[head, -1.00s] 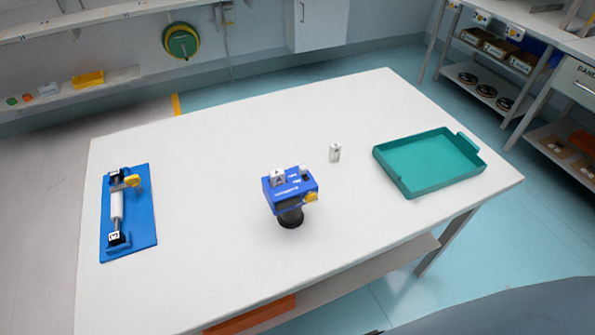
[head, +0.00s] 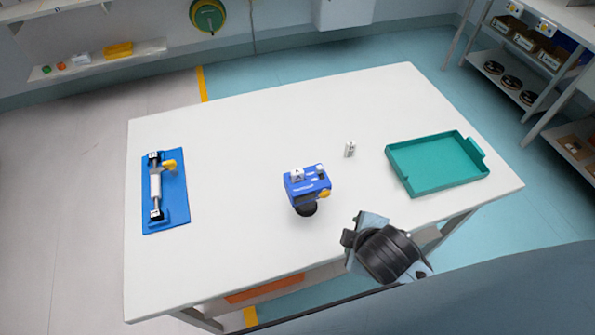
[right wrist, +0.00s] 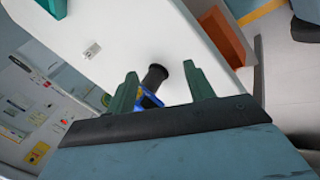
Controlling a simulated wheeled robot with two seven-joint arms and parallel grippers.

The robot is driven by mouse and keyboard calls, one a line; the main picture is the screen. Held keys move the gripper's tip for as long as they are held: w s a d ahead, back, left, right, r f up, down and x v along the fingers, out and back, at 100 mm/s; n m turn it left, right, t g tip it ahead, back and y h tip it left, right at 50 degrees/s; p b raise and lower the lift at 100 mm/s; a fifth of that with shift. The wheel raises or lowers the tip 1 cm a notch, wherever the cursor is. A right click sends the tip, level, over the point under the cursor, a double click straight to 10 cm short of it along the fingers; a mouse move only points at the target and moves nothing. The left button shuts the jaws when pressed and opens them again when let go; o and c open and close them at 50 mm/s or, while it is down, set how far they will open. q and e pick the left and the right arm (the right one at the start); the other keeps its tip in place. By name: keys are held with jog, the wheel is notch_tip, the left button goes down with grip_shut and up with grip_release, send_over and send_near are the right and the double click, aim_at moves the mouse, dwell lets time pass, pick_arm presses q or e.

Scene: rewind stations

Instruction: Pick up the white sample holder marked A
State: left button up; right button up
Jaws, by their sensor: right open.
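A blue device (head: 309,188) on a round black foot stands mid-table. My left gripper is out of view.
A teal tray (head: 435,185) lies at the table's right. A blue board (head: 180,205) with a white roller and yellow knob lies at the left. The white table (head: 240,240) is otherwise clear. An orange bin (head: 265,288) is below the near edge.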

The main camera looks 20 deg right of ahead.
jog(key=w+a+r+n+t, duration=0.3)
jog(key=w+r+n+t, duration=0.15)
jog(key=n, duration=0.75)
jog(key=n+t+y, duration=0.2)
jog(key=n+t, duration=0.1)
jog(key=n, duration=1)
send_near(298, 173)
jog(key=r+x, duration=0.1)
jog(key=x, duration=0.4)
jog(key=shift+f+x, duration=0.2)
jog(key=shift+x, duration=1.35)
jog(key=shift+f+x, duration=0.2)
jog(key=shift+x, duration=1.3)
jog(key=shift+s, duration=0.2)
jog(key=c, duration=1)
